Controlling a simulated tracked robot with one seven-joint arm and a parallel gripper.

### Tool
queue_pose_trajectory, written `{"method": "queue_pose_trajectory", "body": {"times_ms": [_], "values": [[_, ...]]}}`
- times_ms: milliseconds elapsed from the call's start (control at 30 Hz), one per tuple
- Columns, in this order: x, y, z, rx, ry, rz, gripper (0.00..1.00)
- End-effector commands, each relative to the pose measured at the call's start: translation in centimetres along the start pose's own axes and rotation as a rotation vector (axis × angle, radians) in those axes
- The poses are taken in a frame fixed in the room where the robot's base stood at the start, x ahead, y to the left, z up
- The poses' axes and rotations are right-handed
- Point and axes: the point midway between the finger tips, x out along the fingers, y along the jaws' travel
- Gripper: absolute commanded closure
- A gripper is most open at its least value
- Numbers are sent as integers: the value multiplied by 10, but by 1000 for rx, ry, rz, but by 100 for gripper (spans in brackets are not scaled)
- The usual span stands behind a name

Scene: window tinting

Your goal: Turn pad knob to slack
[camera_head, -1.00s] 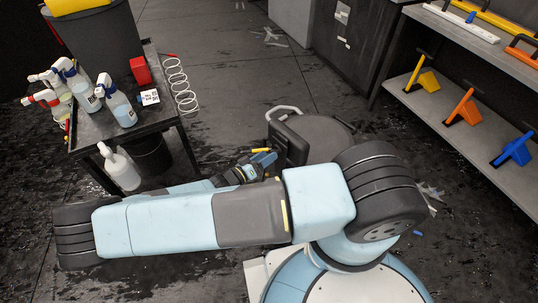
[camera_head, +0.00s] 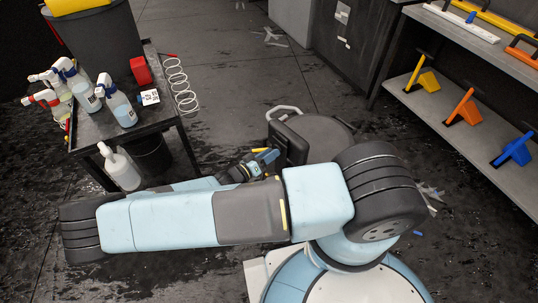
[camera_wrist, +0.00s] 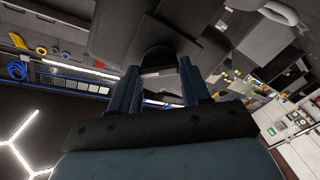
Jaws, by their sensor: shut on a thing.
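A dark seat-like piece with an upright black pad (camera_head: 288,145) and a pale curved handle stands at the middle of the head view. My gripper (camera_head: 268,157) is against the left side of this pad, below the handle. In the wrist view, my gripper (camera_wrist: 158,72) has its two blue fingers on either side of a dark rounded knob (camera_wrist: 158,56), below a larger dark body. The fingers are shut on the knob. The knob is hidden in the head view, and I cannot read its setting.
A black table (camera_head: 118,130) with several spray bottles and a red block stands at the left. A white bottle (camera_head: 121,168) is beside it. Shelves with coloured tools (camera_head: 465,105) are at the right. The dark floor behind the seat is mostly clear.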

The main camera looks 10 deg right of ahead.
Motion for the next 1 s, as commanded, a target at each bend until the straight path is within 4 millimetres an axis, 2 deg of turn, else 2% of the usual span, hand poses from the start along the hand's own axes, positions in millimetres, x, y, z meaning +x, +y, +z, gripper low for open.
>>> {"method": "queue_pose_trajectory", "body": {"times_ms": [33,133,467,667,1000], "values": [[0,-1,0,0,-1,-2,75],[0,-1,0,0,-1,-2,84],[-1,-1,1,-51,-2,-3,84],[-1,-1,1,-169,-3,-2,84],[-1,-2,2,-480,-3,-2,84]]}}
